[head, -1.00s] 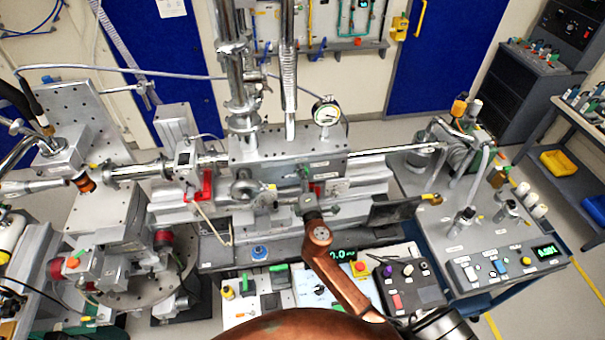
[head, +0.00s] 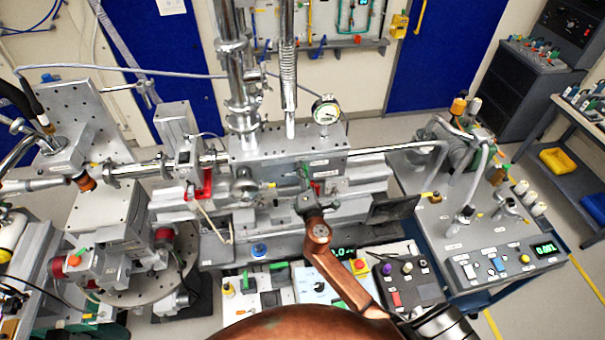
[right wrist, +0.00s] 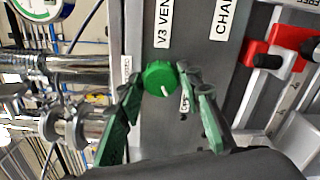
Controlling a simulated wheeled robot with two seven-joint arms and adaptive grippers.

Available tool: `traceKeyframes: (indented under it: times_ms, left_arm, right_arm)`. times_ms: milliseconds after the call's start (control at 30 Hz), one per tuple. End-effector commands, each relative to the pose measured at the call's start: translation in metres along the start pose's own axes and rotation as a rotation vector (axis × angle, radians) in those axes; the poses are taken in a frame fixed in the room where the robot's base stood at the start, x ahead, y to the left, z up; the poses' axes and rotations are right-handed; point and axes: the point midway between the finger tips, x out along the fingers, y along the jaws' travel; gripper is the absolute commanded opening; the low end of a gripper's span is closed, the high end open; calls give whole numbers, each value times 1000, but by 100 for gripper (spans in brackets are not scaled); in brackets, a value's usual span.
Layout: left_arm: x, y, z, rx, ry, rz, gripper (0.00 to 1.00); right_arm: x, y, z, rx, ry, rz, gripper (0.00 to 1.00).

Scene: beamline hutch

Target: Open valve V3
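The V3 valve knob (right wrist: 159,77) is a round green knob with a white pointer line, beside a label reading "V3 VEN…" (right wrist: 162,24). The pointer line lies toward the lower right of the knob in the right wrist view. In the head view the knob (head: 305,170) is a small green spot on the front of the grey chamber. My right gripper (right wrist: 159,80) is open, with one green-padded fingertip on each side of the knob. A small gap seems to show at the left fingertip. In the head view my right gripper (head: 306,188) is just in front of the knob. My left gripper is not in view.
A round gauge (head: 326,110) stands on the chamber (head: 250,145). Red clamp parts (right wrist: 262,55) are right of the knob in the wrist view. A dark panel (head: 393,210) is right of my gripper. Control boxes (head: 405,275) lie below my forearm.

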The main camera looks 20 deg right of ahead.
Motion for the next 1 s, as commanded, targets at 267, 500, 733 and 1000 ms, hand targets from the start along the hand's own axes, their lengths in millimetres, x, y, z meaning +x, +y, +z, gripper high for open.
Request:
traceKeyframes:
  times_ms: [267, 500, 733, 1000]
  left_arm:
    - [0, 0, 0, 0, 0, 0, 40]
    - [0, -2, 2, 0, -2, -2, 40]
    - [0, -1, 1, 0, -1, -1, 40]
    - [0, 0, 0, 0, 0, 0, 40]
  right_arm:
    - [0, -1, -2, 1, 3, -1, 46]
    - [-6, -1, -2, 2, 4, -2, 46]
    - [-46, -3, -2, 4, 4, -4, 46]
    - [-98, -2, -1, 3, 2, -4, 46]
